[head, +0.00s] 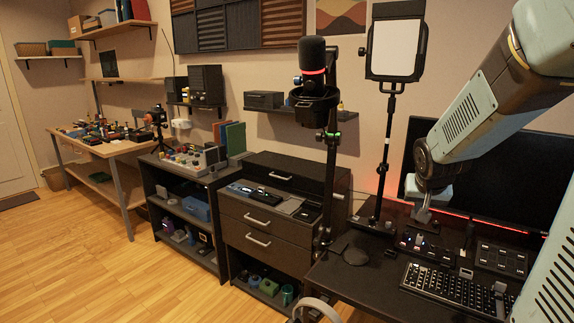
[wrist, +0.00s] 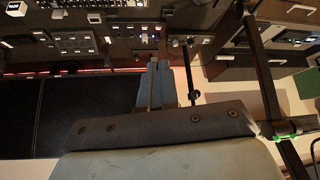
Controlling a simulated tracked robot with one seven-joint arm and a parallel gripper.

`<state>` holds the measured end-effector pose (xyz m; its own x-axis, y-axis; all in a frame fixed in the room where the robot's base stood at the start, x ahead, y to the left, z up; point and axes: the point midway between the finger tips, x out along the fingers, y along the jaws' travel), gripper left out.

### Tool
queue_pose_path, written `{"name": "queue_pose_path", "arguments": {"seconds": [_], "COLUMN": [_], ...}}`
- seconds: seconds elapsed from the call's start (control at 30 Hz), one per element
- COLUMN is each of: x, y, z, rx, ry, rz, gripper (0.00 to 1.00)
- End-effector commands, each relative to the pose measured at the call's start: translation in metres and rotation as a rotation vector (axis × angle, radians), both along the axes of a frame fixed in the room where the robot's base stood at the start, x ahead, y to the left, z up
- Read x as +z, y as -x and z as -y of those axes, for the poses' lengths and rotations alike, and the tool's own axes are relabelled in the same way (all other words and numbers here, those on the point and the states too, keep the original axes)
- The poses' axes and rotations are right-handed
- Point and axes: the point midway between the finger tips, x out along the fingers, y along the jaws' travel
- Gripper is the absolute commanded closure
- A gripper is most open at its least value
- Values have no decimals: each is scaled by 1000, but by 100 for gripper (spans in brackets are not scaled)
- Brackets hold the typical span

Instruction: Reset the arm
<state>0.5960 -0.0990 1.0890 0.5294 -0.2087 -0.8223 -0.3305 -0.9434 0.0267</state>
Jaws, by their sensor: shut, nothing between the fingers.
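My arm comes in from the right edge of the head view and reaches down and left over the dark desk (head: 345,285). My gripper (head: 422,216) points down just above the button panels at the back of the desk, in front of the dark monitor (head: 500,165). In the wrist view my gripper (wrist: 157,68) has its two fingers together with nothing between them. A button panel (wrist: 140,38) lies beyond the fingertips there. I cannot tell the exact gap between tips and panel.
A keyboard (head: 455,292) lies at the desk's front right. A light panel on a stand (head: 396,48) and a microphone on a pole (head: 312,55) rise left of my arm. A grey curved rim (head: 316,306) shows at the bottom edge. Wooden floor (head: 110,265) is open at left.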

Motion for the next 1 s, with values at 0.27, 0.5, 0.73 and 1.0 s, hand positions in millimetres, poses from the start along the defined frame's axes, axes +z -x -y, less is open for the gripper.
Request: {"name": "queue_pose_path", "arguments": {"seconds": [0.27,0.5,0.73,1.0], "x": [45,70,83,86], "y": [62,123,177,205], "z": [-39,-68,-90,-99], "rx": [81,173,277,334], "ry": [24,10,-22,-45], "rz": [-36,-68,-92,-108], "gripper": [100,100,100,100]}}
